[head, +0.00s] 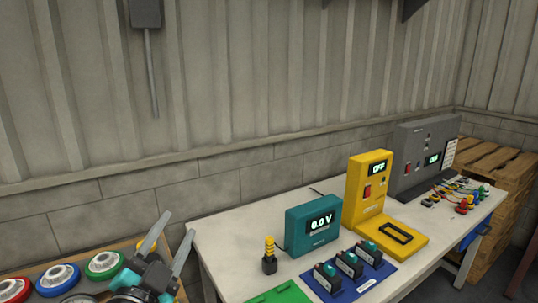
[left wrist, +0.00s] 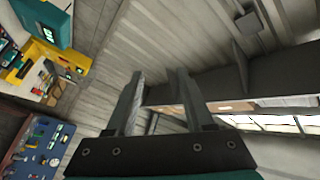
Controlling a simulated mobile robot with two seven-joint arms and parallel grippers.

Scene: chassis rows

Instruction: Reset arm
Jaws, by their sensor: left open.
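My left gripper (head: 168,241) is at the lower left of the head view, its two grey fingers pointing up and spread apart. It is open and nothing shows between the fingers. In the left wrist view the same fingers (left wrist: 158,78) stand apart against the ribbed metal wall. In the head view the gripper is left of the white table (head: 215,262), in front of a wooden surface with coloured round spools. My right gripper is in neither view.
On the table stand a teal meter (head: 313,227) reading 0.0 V, a yellow unit (head: 368,190) reading OFF, a grey unit (head: 424,155), a blue tray (head: 375,286) with several dark blocks, and a green mat (head: 280,294). Wooden pallets (head: 490,170) stand at the right.

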